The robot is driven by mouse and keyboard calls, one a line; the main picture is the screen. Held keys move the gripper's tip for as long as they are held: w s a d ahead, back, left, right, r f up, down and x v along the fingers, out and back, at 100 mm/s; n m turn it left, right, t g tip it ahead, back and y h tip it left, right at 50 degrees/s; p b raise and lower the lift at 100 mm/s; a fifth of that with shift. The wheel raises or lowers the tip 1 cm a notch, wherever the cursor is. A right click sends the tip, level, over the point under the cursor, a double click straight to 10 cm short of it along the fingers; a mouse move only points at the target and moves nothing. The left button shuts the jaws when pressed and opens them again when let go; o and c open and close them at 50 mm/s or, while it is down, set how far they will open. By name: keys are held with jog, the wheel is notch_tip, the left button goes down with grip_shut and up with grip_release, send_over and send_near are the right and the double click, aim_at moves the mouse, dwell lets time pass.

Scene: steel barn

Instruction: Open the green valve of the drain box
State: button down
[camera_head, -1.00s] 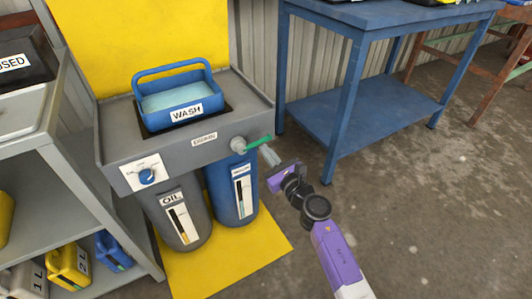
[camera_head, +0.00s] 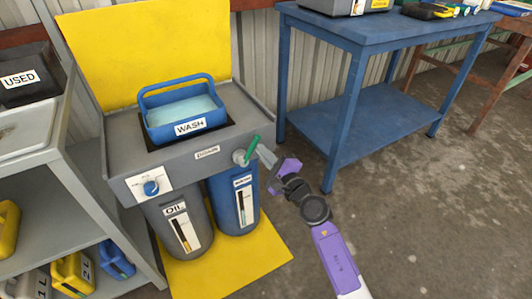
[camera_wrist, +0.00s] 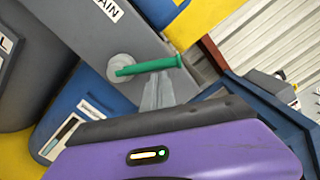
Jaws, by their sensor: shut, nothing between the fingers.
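The drain box (camera_head: 125,157) is a grey unit with a blue WASH basket (camera_head: 186,112) set in its top. Its green valve handle (camera_head: 254,146) sits on a round grey stub at the right end of the front face and points steeply up, leaning right. In the wrist view the green handle (camera_wrist: 150,66) lies across the picture, beside the DRAIN label. My gripper (camera_head: 264,156) is shut and empty, its fingertips right against or very near the handle's right side. The wrist view shows the closed fingers (camera_wrist: 158,88) just below the handle; contact is unclear.
A blue table (camera_head: 345,150) stands to the right and a grey shelf (camera_head: 55,150) with cans to the left. A grey OIL canister (camera_head: 165,235) and a blue canister (camera_head: 222,208) are under the box. Open concrete floor (camera_head: 430,220) lies right of my arm.

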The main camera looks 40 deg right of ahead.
jog(key=a+n, duration=0.1)
jog(key=r+n+p, duration=0.1)
jog(key=n, duration=0.1)
jog(key=a+r+n+p, duration=0.1)
jog(key=n, duration=0.1)
jog(key=shift+w+a, duration=0.3)
jog(key=shift+w, duration=0.1)
jog(key=shift+w+a, duration=0.1)
jog(key=shift+a, duration=0.2)
dwell(0.3)
